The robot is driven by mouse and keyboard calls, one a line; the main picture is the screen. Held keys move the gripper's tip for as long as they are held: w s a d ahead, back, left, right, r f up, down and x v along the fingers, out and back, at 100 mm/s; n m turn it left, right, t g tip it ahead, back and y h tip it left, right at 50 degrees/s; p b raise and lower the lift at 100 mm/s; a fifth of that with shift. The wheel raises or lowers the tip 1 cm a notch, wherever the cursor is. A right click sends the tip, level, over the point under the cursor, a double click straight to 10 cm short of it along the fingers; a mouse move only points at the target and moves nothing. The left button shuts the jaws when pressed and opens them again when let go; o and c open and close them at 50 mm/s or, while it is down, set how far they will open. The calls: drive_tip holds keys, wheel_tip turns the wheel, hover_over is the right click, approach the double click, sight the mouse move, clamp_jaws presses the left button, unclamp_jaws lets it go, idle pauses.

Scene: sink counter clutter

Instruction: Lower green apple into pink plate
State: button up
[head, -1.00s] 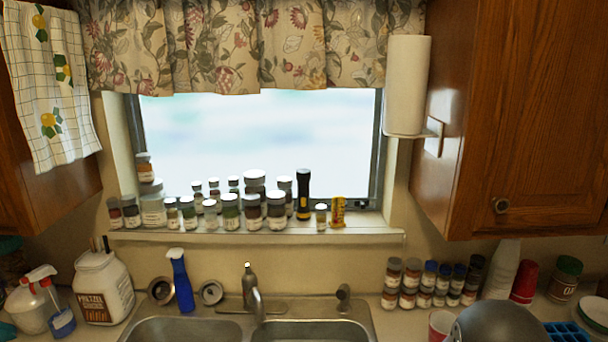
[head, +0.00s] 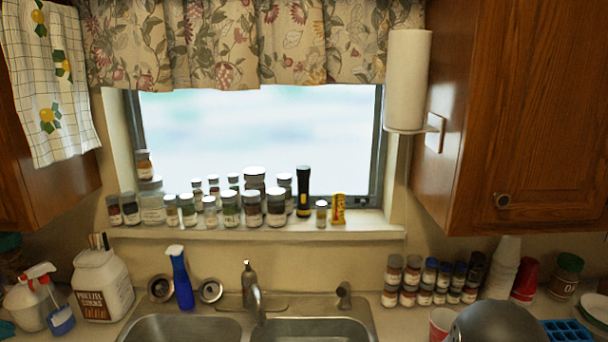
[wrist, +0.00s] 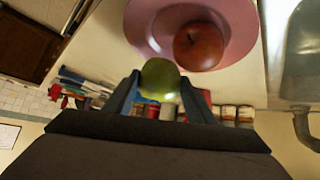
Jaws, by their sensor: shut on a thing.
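My gripper (wrist: 160,95) is shut on a green apple (wrist: 158,78), which sits between the two dark fingers in the wrist view. A pink plate (wrist: 233,20) lies on the counter beyond the fingertips. A red apple (wrist: 198,46) rests on the plate. In the picture the green apple is just below the plate's lower-left rim; its height above the counter is hard to tell. The head view shows none of the apples, the plate or the gripper fingers.
In the wrist view a sink (wrist: 303,70) with a faucet (wrist: 300,125) is on the right, and several jars and cans line the bottom.

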drive_tip(key=shift+f+b, duration=0.7)
drive_tip(key=shift+f, duration=0.15)
idle(0.4)
drive_tip(key=o, duration=1.2)
drive_tip(key=shift+r+p, duration=1.1)
drive_tip(key=shift+r, duration=3.95)
